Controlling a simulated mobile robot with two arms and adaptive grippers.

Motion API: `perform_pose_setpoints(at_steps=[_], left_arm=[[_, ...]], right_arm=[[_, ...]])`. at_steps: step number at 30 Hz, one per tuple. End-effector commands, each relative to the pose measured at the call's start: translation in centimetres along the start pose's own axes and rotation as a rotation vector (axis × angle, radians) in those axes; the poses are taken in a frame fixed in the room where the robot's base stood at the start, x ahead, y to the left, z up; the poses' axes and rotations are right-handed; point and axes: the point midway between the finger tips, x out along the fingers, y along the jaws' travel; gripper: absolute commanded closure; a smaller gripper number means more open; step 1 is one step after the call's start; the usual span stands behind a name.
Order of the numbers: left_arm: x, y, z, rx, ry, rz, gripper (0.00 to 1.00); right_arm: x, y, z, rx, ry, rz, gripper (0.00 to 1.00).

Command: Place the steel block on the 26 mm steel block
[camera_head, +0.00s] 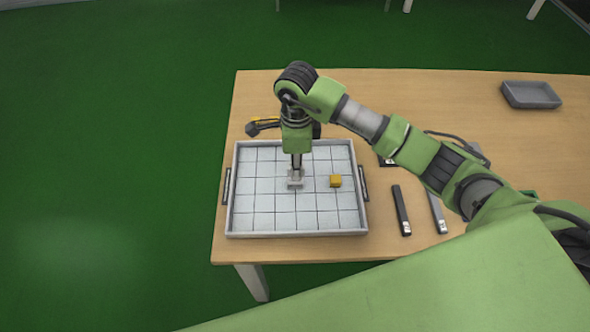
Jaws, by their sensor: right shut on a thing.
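My right gripper (296,173) points down over the middle of a grey tray with a white gridded floor (270,215). It is shut on a small grey steel block (295,184) low over the tray. Whether that block touches something beneath it I cannot tell, and no second steel block can be made out apart from it. A yellow block (335,181) sits on the tray just to the right of the gripper. My left gripper is not in view.
Dark bars (401,210) lie to the right of the tray, near the table's front. A small grey bin (531,95) stands at the back right. The table (400,90) is bare at the back.

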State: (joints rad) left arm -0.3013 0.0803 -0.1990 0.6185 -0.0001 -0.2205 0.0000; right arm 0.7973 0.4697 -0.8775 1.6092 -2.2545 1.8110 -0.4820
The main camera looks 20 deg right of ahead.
Motion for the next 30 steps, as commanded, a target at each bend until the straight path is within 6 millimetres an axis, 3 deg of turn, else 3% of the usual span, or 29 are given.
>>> perform_pose_setpoints(at_steps=[9, 20, 21, 23, 30], left_arm=[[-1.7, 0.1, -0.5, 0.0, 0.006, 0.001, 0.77], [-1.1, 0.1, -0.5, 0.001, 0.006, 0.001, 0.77], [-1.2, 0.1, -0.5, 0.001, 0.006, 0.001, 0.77], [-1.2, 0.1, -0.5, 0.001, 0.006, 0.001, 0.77], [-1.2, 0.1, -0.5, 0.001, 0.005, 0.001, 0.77]], right_arm=[[3.3, -0.3, 0.3, 0.001, 0.0, 0.001, 1.0], [3.9, -0.4, 0.3, -0.001, 0.0, -0.002, 1.0], [3.9, -0.3, 0.3, -0.001, 0.001, 0.0, 0.77], [3.9, -0.3, 0.3, 0.0, 0.001, 0.0, 0.66], [3.9, -0.3, 0.3, 0.0, 0.001, 0.0, 0.66]])
